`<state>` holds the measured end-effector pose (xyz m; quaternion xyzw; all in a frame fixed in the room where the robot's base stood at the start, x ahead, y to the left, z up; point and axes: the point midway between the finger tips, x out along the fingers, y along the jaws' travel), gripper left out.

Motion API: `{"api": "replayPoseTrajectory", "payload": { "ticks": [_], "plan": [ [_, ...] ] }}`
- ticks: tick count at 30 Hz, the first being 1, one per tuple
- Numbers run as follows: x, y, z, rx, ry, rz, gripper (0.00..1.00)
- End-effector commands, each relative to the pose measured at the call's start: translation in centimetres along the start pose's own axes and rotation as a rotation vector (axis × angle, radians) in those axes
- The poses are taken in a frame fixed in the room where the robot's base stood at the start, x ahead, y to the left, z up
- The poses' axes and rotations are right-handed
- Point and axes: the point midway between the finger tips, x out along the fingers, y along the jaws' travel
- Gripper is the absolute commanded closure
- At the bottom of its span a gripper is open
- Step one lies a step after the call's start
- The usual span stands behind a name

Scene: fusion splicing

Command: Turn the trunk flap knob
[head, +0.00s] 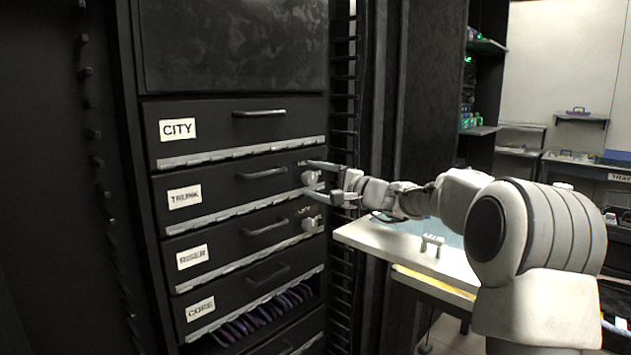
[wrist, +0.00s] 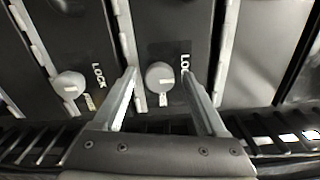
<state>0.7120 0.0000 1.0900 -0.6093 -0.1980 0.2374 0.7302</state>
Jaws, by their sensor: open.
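The trunk flap (head: 225,192) is a dark panel with a white "TRUNK" label (head: 185,197) and a bar handle, and it is closed. Its round, light grey knob (head: 309,178) is at the flap's right end. In the wrist view the knob (wrist: 159,76) sits between my fingertips, with a "LOCK" marking beside it. My gripper (head: 311,177) is open, with one finger on each side of the knob. Gaps show between the knob and both fingers (wrist: 159,75). The knob's face is partly hidden by my fingers in the head view.
The riser flap's similar knob (head: 311,223) is just below, also in the wrist view (wrist: 68,85). The city flap (head: 240,130) is above; the core flap (head: 240,290) is below, over several purple cables. A slotted rack rail (head: 343,110) and white table (head: 385,237) are to the right.

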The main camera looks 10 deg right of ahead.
Motion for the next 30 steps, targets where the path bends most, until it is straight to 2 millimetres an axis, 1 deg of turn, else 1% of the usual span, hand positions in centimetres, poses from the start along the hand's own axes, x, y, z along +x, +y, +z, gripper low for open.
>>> {"api": "replayPoseTrajectory", "payload": {
  "ticks": [5, 8, 11, 18, 24, 27, 30],
  "plan": [
    [-0.4, 0.0, -0.1, 0.001, 0.001, 0.000, 0.26],
    [-1.5, -0.1, -0.1, 0.000, 0.003, 0.000, 0.26],
    [-3.4, -0.1, -0.1, 0.001, 0.005, 0.000, 0.26],
    [-9.4, -0.2, -0.1, 0.000, 0.005, 0.001, 0.26],
    [-13.9, -0.2, -0.1, 0.000, 0.004, 0.000, 0.26],
    [-15.5, -0.1, -0.1, -0.001, 0.004, 0.000, 0.26],
    [-16.6, -0.1, 0.0, 0.000, 0.002, 0.001, 0.26]
  ]
}}
